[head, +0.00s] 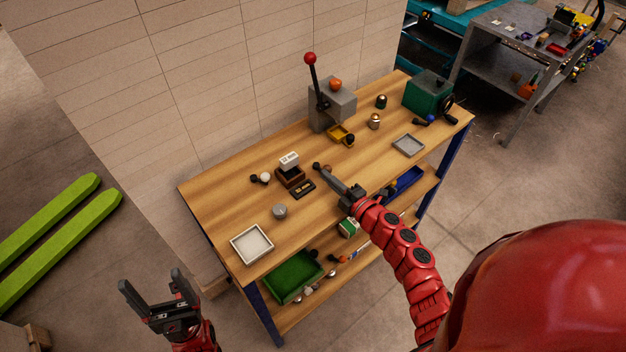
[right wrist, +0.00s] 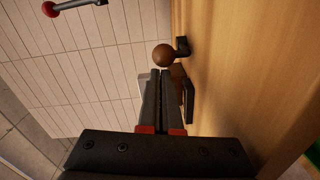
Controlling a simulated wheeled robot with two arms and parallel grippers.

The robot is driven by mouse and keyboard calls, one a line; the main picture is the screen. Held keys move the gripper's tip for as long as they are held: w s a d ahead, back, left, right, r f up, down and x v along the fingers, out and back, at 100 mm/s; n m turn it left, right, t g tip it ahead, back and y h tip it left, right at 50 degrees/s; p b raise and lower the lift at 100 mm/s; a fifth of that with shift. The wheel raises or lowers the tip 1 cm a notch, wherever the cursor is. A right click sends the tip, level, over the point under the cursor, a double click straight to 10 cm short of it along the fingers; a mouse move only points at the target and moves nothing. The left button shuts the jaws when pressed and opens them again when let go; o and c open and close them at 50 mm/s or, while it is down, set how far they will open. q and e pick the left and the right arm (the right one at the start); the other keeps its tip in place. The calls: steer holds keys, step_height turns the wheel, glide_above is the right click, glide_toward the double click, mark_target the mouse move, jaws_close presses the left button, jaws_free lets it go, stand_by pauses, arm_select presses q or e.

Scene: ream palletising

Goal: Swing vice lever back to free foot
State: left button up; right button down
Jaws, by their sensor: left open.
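A small brown fixture (head: 291,178) with a white block (head: 289,159) on top stands mid-bench; I cannot tell surely that it is the vice. A brown ball knob (right wrist: 163,55) on a dark mount (right wrist: 182,47) shows in the right wrist view, just beyond my right fingertips (right wrist: 162,72); I cannot tell whether they touch it. In the head view my right gripper (head: 328,170) reaches over the bench beside the fixture, its fingers together and nothing visible between them. My left gripper (head: 152,285) is open and empty, off the bench's front left. The foot is not clearly identifiable.
A grey press (head: 331,105) with a red-knobbed lever (head: 311,60) stands at the back of the wooden bench (head: 225,195). A green machine (head: 428,93) stands right of it. A white tray (head: 251,244), a grey cylinder (head: 280,211) and a grey tray (head: 408,145) lie nearby.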

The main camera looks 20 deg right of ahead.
mark_target(331, 170)
steer(key=y, duration=0.1)
steer(key=d+n+g+y+b, duration=0.1)
steer(key=d+n+y+b, duration=0.1)
steer(key=shift+w+f, duration=0.25)
steer(key=shift+f, duration=0.05)
steer(key=shift+d+n+g+y+b, duration=0.25)
steer(key=shift+n+g+y+b, duration=0.3)
steer(key=shift+b, duration=0.2)
steer(key=shift+w+d+r+b, duration=0.2)
steer(key=shift+d+b, duration=0.1)
steer(key=shift+b, duration=0.2)
